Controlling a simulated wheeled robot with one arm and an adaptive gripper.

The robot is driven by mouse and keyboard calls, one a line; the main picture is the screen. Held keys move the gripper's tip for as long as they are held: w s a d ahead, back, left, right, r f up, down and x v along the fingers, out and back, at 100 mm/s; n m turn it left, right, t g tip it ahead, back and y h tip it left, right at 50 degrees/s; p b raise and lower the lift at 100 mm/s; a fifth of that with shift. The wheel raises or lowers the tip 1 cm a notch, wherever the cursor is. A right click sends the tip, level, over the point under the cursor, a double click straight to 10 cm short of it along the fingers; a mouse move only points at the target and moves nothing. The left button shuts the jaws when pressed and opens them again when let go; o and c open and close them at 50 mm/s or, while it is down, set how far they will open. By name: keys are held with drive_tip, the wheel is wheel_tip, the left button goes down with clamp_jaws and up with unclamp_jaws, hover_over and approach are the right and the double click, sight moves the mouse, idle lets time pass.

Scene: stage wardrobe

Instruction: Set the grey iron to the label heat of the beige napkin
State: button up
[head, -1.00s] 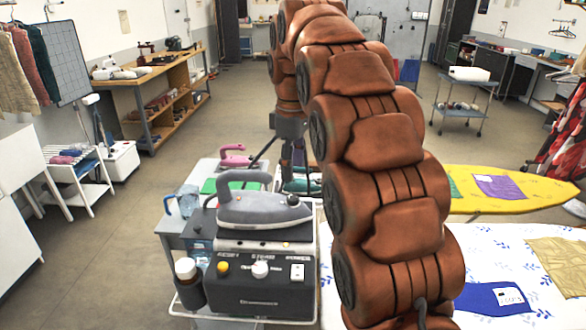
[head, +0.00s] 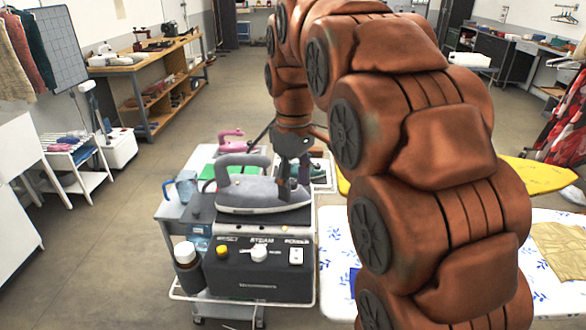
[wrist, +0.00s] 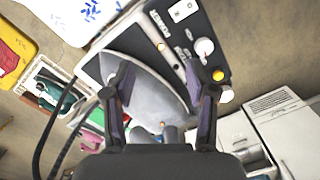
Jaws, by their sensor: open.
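The grey iron (head: 262,194) rests on top of a dark steam station (head: 250,276). The station's front has a white dial (head: 259,253), a yellow button and a white switch. My gripper (head: 294,182) is at the iron's right end. In the wrist view my gripper (wrist: 168,85) is open, its fingers apart over the iron (wrist: 148,88), with the white dial (wrist: 205,47) beyond the right finger. I cannot tell if a finger touches the iron. The beige napkin (head: 562,243) lies on the white floral ironing board (head: 545,285) at right; no readable label shows on it.
A pink iron (head: 231,142) and a green item stand behind the station. A blue jug (head: 187,186) and a white-capped bottle (head: 185,254) are at its left. A yellow ironing board (head: 540,175) is behind the arm. Open floor lies left of the station.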

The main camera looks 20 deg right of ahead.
drive_tip(key=s+a+f+m, duration=0.1)
drive_tip(key=s+f, duration=0.2)
drive_tip(key=s, duration=0.4)
drive_tip(key=s+a+f+m, duration=0.2)
drive_tip(key=s+f, duration=0.2)
drive_tip(key=s, duration=0.3)
drive_tip(key=s+a+f+m+g, duration=0.1)
drive_tip(key=s+f+m, duration=0.1)
drive_tip(key=s+f, duration=0.2)
drive_tip(key=shift+s+a+b, duration=0.25)
drive_tip(key=shift+s+b, duration=0.1)
drive_tip(key=shift+s, duration=1.15)
drive_tip(key=shift+f, duration=0.15)
drive_tip(key=shift+m, duration=0.5)
drive_tip(key=s+f, duration=0.2)
drive_tip(key=s, duration=0.1)
drive_tip(key=s+f, duration=0.1)
drive_tip(key=s, duration=0.1)
drive_tip(key=shift+a, duration=0.25)
